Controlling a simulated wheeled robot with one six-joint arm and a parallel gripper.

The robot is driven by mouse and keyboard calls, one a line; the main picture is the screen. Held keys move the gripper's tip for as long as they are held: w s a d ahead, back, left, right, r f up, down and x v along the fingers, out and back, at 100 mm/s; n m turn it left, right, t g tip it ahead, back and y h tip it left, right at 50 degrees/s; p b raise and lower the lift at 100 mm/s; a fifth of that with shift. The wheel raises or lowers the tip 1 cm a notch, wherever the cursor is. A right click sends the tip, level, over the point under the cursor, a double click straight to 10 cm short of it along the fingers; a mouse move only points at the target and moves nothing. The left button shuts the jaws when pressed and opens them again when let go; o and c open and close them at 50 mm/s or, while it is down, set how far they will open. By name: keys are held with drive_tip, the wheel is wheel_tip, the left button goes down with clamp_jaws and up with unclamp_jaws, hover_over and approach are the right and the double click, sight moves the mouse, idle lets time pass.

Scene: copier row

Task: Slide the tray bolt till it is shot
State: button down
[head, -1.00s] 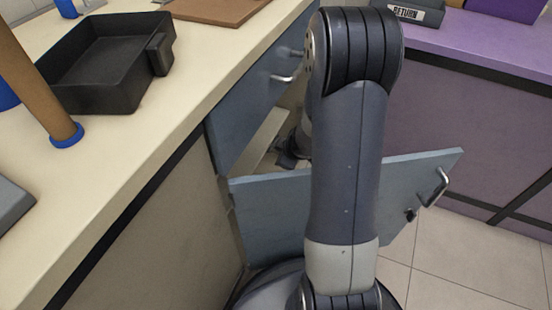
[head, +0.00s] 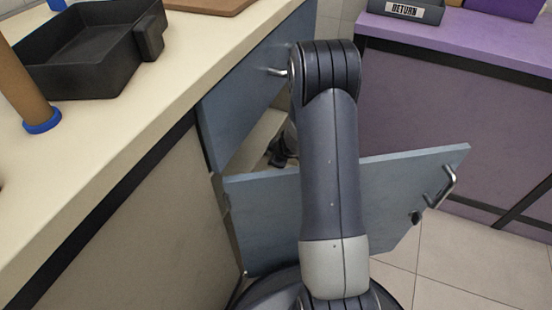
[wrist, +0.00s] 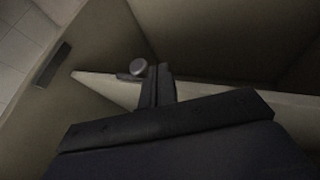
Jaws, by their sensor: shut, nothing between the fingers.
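In the wrist view a small round grey knob (wrist: 138,67) with a short bar stands at the edge of a pale shelf or tray (wrist: 225,98) inside the cabinet. It looks like the bolt's knob. My gripper (wrist: 160,75) is shut and empty, its dark fingers just right of the knob; I cannot tell whether they touch it. A dark slot or plate (wrist: 52,65) is on the pale panel to the left, apart from the knob. In the head view my gripper (head: 280,152) is in the cabinet opening, partly behind my arm; the bolt cannot be made out there.
The blue cabinet door (head: 265,215) stands open, with a metal handle (head: 442,187), close behind my arm. A blue front (head: 235,115) is above the opening. A black tray (head: 75,60) and a brown post (head: 25,95) are on the cream counter. A purple counter (head: 480,45) stands right.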

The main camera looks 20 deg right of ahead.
drive_tip(key=shift+w+d+f, duration=0.1)
drive_tip(key=shift+w+d, duration=0.2)
drive_tip(key=shift+w, duration=0.05)
